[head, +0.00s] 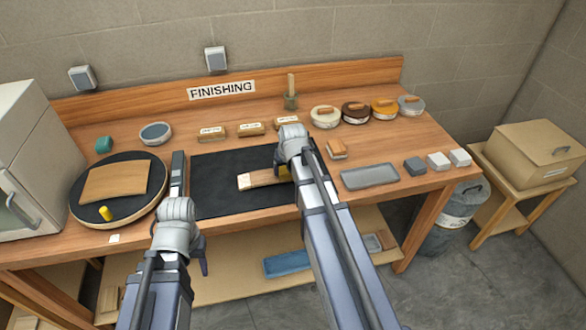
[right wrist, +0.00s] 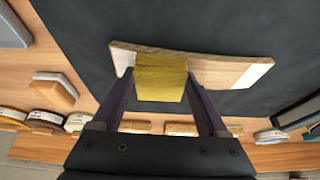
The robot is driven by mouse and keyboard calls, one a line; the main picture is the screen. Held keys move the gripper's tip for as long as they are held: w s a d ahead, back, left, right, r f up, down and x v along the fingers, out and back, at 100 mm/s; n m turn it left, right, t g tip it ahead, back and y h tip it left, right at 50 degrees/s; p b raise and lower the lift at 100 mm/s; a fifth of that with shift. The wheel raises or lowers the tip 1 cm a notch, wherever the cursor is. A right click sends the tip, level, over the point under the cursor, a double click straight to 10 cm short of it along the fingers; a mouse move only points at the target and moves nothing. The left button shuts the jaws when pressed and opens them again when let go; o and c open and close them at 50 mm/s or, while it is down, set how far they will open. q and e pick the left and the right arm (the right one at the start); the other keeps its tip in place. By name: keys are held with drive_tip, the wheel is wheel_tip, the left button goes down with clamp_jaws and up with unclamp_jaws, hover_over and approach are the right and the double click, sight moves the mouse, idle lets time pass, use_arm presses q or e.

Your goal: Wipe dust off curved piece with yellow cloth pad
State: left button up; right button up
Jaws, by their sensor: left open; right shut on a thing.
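The yellow cloth pad (right wrist: 160,82) is held between the fingers of my right gripper (right wrist: 161,92) in the right wrist view. It overlaps the curved wooden piece (right wrist: 207,69); whether they touch is not clear.
A grey tray (head: 369,176) and a wood-backed block (head: 336,149) stand right of the mat. Several tins and labelled blocks line the back.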

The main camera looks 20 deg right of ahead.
sight(273, 176)
drive_tip(key=shift+w+a, duration=0.2)
drive_tip(key=shift+a, duration=0.5)
drive_tip(key=shift+a, duration=0.1)
drive_tip(key=shift+w+a, duration=0.2)
drive_tip(key=shift+a, duration=0.55)
drive_tip(key=shift+w+a, duration=0.15)
drive_tip(key=shift+a, duration=0.6)
drive_tip(key=shift+a, duration=0.1)
drive_tip(key=shift+w+a+r, duration=0.1)
drive_tip(key=shift+w+a, duration=0.1)
drive_tip(key=shift+a, duration=0.6)
drive_tip(key=shift+w+a, duration=0.2)
drive_tip(key=shift+a, duration=0.55)
drive_tip(key=shift+w+a, duration=0.25)
drive_tip(key=shift+a, duration=0.8)
drive_tip(key=shift+w+a, duration=0.25)
drive_tip(key=shift+a, duration=0.85)
drive_tip(key=shift+w+a, duration=0.25)
drive_tip(key=shift+a, duration=0.8)
drive_tip(key=shift+d, duration=0.1)
